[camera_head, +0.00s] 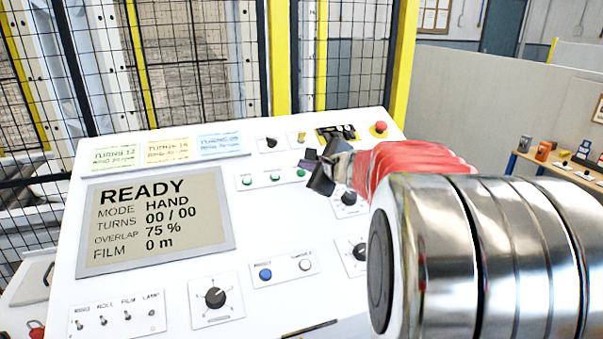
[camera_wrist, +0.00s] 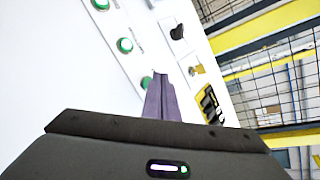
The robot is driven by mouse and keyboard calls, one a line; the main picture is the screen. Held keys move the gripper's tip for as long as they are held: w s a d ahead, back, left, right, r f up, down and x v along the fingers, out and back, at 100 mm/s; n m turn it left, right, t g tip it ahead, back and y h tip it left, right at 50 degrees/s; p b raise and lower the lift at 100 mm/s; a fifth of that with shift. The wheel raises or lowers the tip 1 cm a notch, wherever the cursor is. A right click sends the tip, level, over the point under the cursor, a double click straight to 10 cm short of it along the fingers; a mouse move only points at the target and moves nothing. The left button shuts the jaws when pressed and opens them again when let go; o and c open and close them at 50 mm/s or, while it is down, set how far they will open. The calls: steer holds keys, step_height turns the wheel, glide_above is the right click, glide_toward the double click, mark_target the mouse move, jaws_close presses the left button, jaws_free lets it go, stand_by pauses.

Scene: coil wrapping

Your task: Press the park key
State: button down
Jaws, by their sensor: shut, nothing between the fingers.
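A row of three green-lit buttons sits on the white sloping panel (camera_head: 245,225): a left one (camera_head: 247,181), a middle one (camera_head: 275,177) and a right one (camera_head: 300,173). I cannot read their labels, so I cannot tell which key is the park key. My gripper (camera_head: 309,163) is shut and empty, just above the right green button. In the wrist view the closed purple-grey fingers (camera_wrist: 163,97) partly cover the nearest green button (camera_wrist: 146,82). I cannot tell whether the fingertips touch it. The panel's screen (camera_head: 155,222) reads READY, MODE HAND.
A red stop button (camera_head: 379,127) and a yellow-black switch block (camera_head: 336,132) stand at the panel's back right. A knob (camera_head: 347,198) is beside my gripper. Blue (camera_head: 265,274) and white (camera_head: 305,265) buttons sit lower down. A mesh fence (camera_head: 200,60) rises behind.

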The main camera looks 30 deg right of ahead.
stand_by(0.4)
steer(key=shift+w+f, duration=0.15)
steer(key=shift+f, duration=0.15)
